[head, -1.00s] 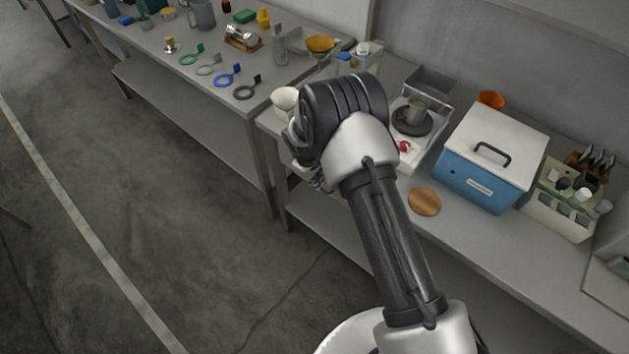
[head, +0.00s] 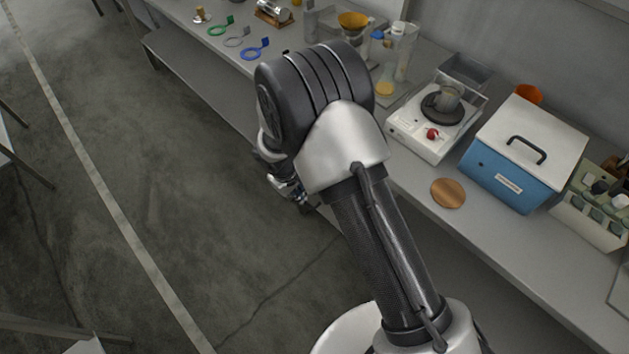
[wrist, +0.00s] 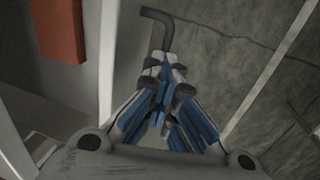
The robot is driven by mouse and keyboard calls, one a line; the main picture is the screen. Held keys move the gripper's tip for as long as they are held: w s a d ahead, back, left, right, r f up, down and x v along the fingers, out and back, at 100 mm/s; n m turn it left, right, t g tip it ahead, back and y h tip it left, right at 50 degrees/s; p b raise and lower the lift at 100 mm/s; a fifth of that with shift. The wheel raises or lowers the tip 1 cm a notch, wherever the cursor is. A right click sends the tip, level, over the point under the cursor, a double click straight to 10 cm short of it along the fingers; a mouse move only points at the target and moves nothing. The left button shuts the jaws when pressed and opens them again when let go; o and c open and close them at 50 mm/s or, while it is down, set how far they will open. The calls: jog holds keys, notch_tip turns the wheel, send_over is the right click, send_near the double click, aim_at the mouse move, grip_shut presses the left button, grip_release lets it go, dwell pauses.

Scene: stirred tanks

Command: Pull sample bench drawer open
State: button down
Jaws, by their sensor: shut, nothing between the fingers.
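The sample bench (head: 412,196) runs diagonally on the right of the head view; my arm covers part of its front edge, and no drawer front shows there. In the wrist view a dark bent bar (wrist: 158,14), apparently the drawer handle, curves down toward my fingertips. A pale panel (wrist: 118,65) lies left of it, perhaps the drawer front; I cannot tell how far it is open. My gripper (wrist: 163,72) has blue-faced fingers drawn together, with nothing visibly held. Its tips are close to the bar's lower end; contact is unclear. In the head view my gripper (head: 299,196) is partly hidden beside the bench front.
On the bench stand a white stirrer hotplate (head: 424,137), a blue box with a white lid (head: 515,155), a wooden disc (head: 448,193) and a vial rack (head: 595,216). An orange-red block (wrist: 61,28) shows in the wrist view. The floor (head: 185,190) left of the bench is clear.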

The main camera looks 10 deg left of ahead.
jog(key=s+a+b, duration=0.1)
jog(key=s+a, duration=0.2)
jog(key=s, duration=0.2)
jog(key=shift+s+a+f, duration=0.3)
jog(key=shift+s, duration=0.05)
jog(key=c, duration=1.8)
grip_release()
jog(key=shift+o, duration=0.4)
jog(key=shift+w, duration=0.1)
jog(key=shift+r, duration=0.1)
notch_tip(320, 180, up, 12)
jog(key=s+a, duration=0.1)
jog(key=shift+s+a, duration=0.35)
